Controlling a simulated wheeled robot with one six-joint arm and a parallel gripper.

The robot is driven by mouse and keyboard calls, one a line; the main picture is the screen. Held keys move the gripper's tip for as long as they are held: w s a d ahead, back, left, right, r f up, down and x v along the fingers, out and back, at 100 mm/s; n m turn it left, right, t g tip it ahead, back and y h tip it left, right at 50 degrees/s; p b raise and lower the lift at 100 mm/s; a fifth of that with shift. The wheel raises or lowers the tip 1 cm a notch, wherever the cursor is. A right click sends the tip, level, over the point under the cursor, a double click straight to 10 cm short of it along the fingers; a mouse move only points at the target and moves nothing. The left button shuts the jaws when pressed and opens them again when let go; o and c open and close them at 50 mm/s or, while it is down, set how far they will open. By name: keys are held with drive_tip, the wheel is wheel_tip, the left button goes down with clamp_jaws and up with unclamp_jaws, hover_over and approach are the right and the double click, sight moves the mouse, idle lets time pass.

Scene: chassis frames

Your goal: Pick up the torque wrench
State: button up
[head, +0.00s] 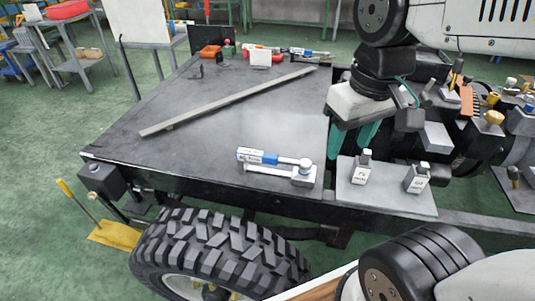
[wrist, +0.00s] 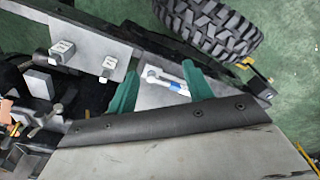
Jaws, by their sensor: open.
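The torque wrench (head: 264,157), with a white and blue grip and a silver shaft and round head, lies near the front edge of the dark chassis deck (head: 200,150). Its head end rests on a small grey block (head: 303,175). My gripper (head: 352,148), with teal fingers, hangs open and empty to the right of the wrench and above the deck. In the wrist view the wrench (wrist: 172,82) shows between and beyond the two open fingers of my gripper (wrist: 161,72). The fingers do not appear to touch it.
A grey plate (head: 385,195) with two labelled weight-like blocks (head: 361,167) lies to the right. A long metal bar (head: 225,102) crosses the deck. Several tools lie at the back edge. A large tyre (head: 215,250) stands in front. The deck left of the wrench is clear.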

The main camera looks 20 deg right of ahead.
drive_tip(key=w+f+n, duration=0.3)
drive_tip(key=w, duration=0.9)
drive_tip(key=n+g, duration=0.1)
drive_tip(key=n, duration=0.6)
hover_over(268, 154)
drive_tip(key=f, duration=1.9)
drive_tip(key=shift+a+f, duration=0.1)
drive_tip(key=shift+a, duration=0.2)
drive_tip(key=f, duration=0.8)
drive_tip(key=shift+s+d, duration=0.1)
drive_tip(key=shift+d, duration=0.15)
drive_tip(key=shift+r, duration=0.1)
clamp_jaws()
